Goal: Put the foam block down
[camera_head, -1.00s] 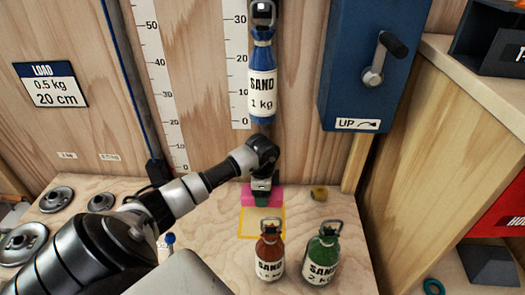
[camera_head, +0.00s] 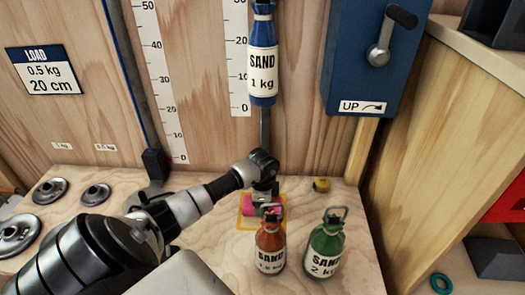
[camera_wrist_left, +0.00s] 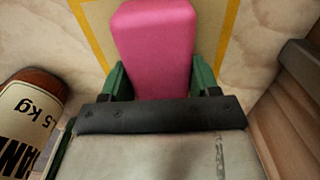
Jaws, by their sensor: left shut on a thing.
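The pink foam block (camera_head: 249,204) is between the green fingers of my left gripper (camera_head: 265,196), which is shut on it. In the head view the block appears within the yellow outlined square (camera_head: 240,222) on the wooden bench. The left wrist view shows the block (camera_wrist_left: 155,40) lengthwise between the fingertips (camera_wrist_left: 161,75), with yellow lines on both sides of it. I cannot tell whether its underside touches the bench. The orange sand bottle (camera_head: 270,248) hides part of the square's front right. My right gripper is not in view.
A green sand bottle (camera_head: 325,246) stands right of the orange one. A blue sand bottle (camera_head: 263,60) hangs above the square before the scale. A small yellow item (camera_head: 321,185) lies behind right. Metal discs (camera_head: 50,190) lie at the left. A blue crank box (camera_head: 372,60) is on the wall.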

